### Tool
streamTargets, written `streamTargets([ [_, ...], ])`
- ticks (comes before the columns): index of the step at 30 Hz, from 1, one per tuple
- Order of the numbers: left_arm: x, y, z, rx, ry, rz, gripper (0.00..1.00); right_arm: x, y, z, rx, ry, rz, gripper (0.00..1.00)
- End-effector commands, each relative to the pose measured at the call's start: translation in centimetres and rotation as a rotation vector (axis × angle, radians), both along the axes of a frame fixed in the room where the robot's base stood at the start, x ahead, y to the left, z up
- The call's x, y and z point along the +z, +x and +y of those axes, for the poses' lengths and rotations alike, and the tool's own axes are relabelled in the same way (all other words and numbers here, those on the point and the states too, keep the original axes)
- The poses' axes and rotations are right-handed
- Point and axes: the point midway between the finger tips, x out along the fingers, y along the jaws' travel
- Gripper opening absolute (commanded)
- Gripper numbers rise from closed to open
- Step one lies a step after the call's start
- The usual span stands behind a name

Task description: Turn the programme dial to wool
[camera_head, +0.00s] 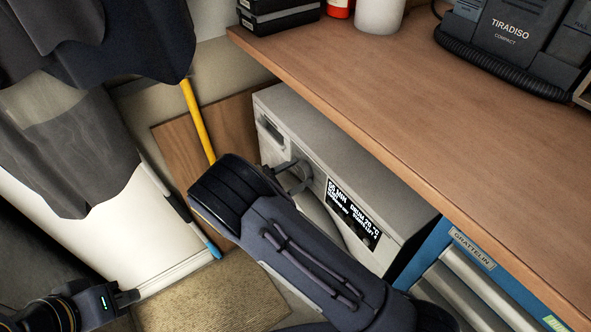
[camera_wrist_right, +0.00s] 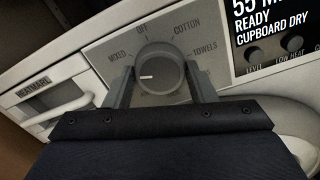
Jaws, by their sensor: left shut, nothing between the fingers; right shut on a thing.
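The programme dial (camera_wrist_right: 160,70) is a grey round knob on the front panel of a white machine (camera_head: 340,145). In the right wrist view its white mark points left, a little downward. MIXED, OFF, COTTON and TOWELS are printed around it; no wool label shows, and the lower part of the ring is hidden by my gripper. My right gripper (camera_wrist_right: 160,85) is shut on the dial, one finger on each side. In the head view my right gripper (camera_head: 296,176) reaches the panel, partly covered by my arm. My left gripper (camera_head: 128,297) is shut and empty at lower left, far from the machine.
A lit display (camera_head: 352,214) sits right of the dial; it reads READY and CUPBOARD DRY. The wooden worktop (camera_head: 430,120) overhangs the machine. A blue drawer cabinet (camera_head: 450,260) stands to the right. Dark cloths (camera_head: 100,40) hang at left, near a yellow pole (camera_head: 198,120).

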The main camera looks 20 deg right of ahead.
Motion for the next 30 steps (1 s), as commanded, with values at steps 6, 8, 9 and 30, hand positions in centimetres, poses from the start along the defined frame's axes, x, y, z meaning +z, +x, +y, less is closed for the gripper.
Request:
streamTargets([
  [6,1.1,0.0,0.0,0.0,0.0,0.0,0.0,0.1,0.0,0.0,0.001,-0.051,0.149,0.28],
  [8,1.3,0.0,0.0,0.0,0.0,0.0,0.0,0.0,0.0,0.0,0.001,-0.063,0.18,0.28],
  [9,1.4,0.0,0.0,0.0,0.0,0.0,0.0,0.0,0.0,0.0,0.001,-0.07,0.2,0.28],
  [30,1.8,0.0,0.0,0.0,0.0,0.0,0.0,-0.2,0.0,0.1,0.002,-0.105,0.296,0.28],
])
